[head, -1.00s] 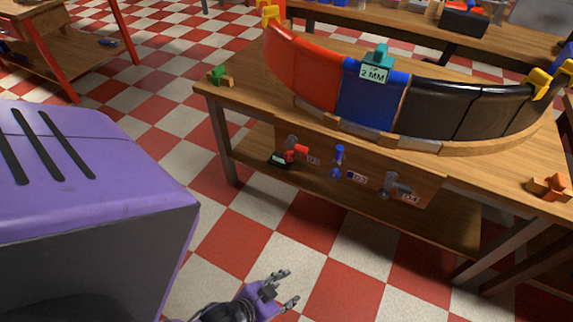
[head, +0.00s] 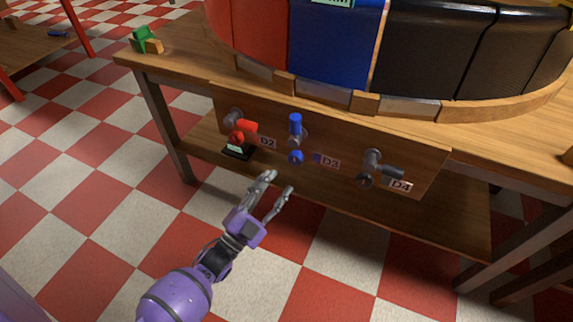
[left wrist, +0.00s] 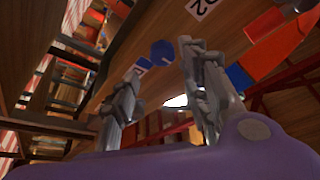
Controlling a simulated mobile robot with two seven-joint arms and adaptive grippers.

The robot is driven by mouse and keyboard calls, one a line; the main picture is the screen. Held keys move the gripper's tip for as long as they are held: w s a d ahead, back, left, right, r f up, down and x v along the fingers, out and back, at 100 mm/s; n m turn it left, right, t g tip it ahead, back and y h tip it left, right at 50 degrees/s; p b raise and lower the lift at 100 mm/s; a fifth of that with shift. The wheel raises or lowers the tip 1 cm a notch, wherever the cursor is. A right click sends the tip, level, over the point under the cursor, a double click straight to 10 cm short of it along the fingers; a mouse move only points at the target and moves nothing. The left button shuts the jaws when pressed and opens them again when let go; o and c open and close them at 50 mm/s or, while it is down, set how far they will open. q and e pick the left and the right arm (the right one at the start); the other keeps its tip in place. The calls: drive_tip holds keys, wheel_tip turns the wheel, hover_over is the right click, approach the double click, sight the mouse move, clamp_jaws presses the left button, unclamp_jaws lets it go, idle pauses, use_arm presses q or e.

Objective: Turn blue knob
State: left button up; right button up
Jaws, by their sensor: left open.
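The blue knob (head: 296,157) is on the front wooden panel below the workbench top, beside the D3 label. A blue upright handle (head: 295,123) with a grey hub stands just above it. In the left wrist view, the round blue knob (left wrist: 162,50) shows beyond and between my fingers. My left gripper (head: 279,183) is open and empty, below and slightly left of the knob, its fingers pointing up toward the panel. It appears apart from the knob. Its two fingers (left wrist: 165,95) also show in the left wrist view. My right gripper is not in view.
A red knob (head: 243,130) by the D2 label is left of the blue one; a grey knob (head: 382,167) by D4 is right. A lower shelf (head: 400,220) runs beneath the panel. A curved ring of red, blue and black segments (head: 335,45) sits on the bench. Floor in front is clear.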

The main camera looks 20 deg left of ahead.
sight(295, 164)
use_arm(q)
drive_tip(key=b+x, duration=0.1)
drive_tip(key=x, duration=0.6)
drive_tip(key=shift+w, duration=0.2)
drive_tip(key=shift+d+f+y, duration=0.1)
drive_tip(key=shift+y, duration=0.2)
drive_tip(key=c, duration=1)
